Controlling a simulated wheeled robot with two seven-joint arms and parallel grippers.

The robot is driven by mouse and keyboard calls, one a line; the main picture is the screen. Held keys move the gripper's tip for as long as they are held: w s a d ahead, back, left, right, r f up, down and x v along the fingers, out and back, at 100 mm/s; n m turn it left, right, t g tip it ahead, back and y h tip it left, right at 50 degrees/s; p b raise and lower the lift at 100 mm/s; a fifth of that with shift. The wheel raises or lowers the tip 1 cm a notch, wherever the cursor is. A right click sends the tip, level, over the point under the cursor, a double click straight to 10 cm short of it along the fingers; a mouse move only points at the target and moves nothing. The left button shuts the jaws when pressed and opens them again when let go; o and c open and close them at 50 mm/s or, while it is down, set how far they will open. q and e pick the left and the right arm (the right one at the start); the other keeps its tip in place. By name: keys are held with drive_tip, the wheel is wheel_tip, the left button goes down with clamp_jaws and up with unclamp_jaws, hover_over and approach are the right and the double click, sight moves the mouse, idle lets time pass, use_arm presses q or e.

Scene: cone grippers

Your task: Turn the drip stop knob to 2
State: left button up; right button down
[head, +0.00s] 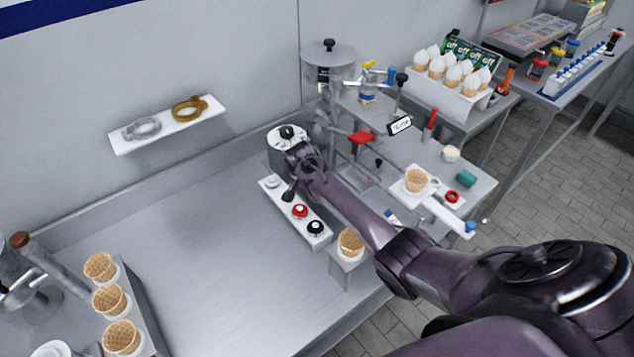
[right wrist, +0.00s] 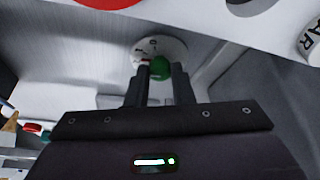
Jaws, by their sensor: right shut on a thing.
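In the right wrist view a green knob (right wrist: 160,67) sits on a round white dial (right wrist: 150,47) with small dark marks. The two dark fingers of my right gripper (right wrist: 160,80) stand on either side of it and are shut on it. The dial's number and pointer are too small to read. My left gripper is not in view.
The strip also bears a red knob (head: 300,211), a black knob (head: 316,228) and a pale knob (head: 272,182). A waffle cone (head: 351,241) stands on a small stand close by. A white round-topped unit (head: 279,150) is behind the gripper.

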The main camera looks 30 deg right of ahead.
drive_tip(key=shift+d+r+n+t+p, duration=0.15)
drive_tip(key=shift+n+t+p, duration=0.45)
drive_tip(key=shift+n, duration=0.6)
drive_tip(key=c, duration=1.3)
unclamp_jaws()
drive_tip(key=shift+o, duration=0.2)
drive_tip(key=v, duration=0.7)
drive_tip(key=shift+r+b, duration=0.4)
drive_tip(key=shift+s, duration=0.1)
